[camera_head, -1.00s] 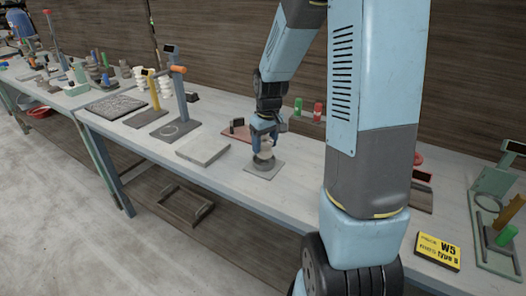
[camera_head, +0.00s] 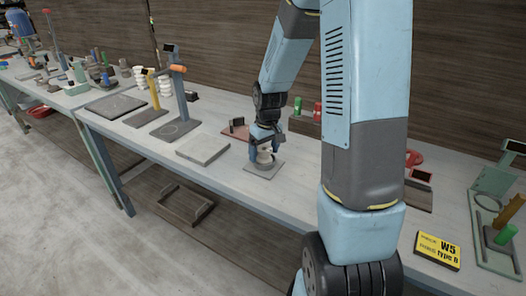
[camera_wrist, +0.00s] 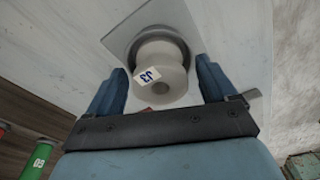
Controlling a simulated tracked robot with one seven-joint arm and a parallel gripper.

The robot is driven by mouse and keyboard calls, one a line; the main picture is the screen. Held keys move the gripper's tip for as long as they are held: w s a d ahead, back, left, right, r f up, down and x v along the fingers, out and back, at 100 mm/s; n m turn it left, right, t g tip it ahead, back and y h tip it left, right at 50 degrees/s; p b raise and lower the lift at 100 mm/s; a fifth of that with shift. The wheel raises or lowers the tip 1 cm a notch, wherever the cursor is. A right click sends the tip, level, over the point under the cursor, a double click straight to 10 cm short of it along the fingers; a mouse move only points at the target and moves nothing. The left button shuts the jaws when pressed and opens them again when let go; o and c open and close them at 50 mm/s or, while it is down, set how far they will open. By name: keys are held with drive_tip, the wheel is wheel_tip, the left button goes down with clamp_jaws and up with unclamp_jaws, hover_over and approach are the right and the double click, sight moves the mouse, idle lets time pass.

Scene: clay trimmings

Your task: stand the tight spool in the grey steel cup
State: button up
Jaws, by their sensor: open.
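The pale grey spool (camera_head: 264,157) stands upright on the grey square plate, with its lower end inside the low round rim of the grey steel cup (camera_head: 262,169). In the wrist view the spool (camera_wrist: 160,84) shows its flanged end, centre hole and a small white label. A dark ring, the cup rim (camera_wrist: 155,31), shows around its far end; how deep it sits is hidden. My gripper (camera_head: 265,145) is over the spool. In the wrist view its blue fingers (camera_wrist: 162,86) are open, one on each side of the spool, with visible gaps.
A flat grey slab (camera_head: 203,149) lies to the left. A reddish board (camera_head: 236,132) with a dark block lies behind. Green (camera_head: 297,106) and red (camera_head: 317,112) cylinders stand at the back. Bench is clear in front.

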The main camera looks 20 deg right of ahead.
sight(267, 150)
drive_tip(key=shift+r, duration=0.15)
wheel_tip(267, 150, up, 12)
drive_tip(key=s, duration=0.1)
drive_tip(key=s+a+r+m+t, duration=0.1)
drive_tip(key=s+r+t, duration=0.1)
drive_tip(key=s+r, duration=0.4)
drive_tip(key=s+a+r+m+t, duration=0.2)
drive_tip(key=s+r, duration=0.5)
drive_tip(key=s, duration=0.9)
drive_tip(key=shift+s, duration=0.35)
